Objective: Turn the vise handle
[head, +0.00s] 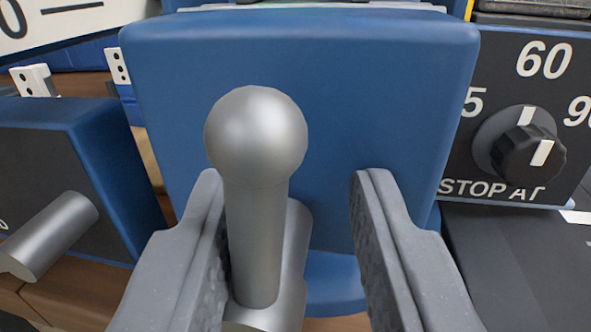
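The vise (390,110) is a large blue block in the middle of the head view. Its silver metal handle (258,190) is a bar with a ball end, standing roughly upright in front of the blue body. My gripper (285,195) is open, with one grey finger on each side of the handle. The handle sits nearer the left finger, and I cannot tell whether they touch. A clear gap shows between the handle and the right finger. The handle's lower end meets a silver screw part (296,240), partly hidden behind it.
A black dial panel (490,75) with a knob (528,152) stands at the right. A blue and dark box (75,150) with a silver cylinder (50,235) is at the left. A white scale (60,20) and domino-like pieces (35,80) are at the upper left.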

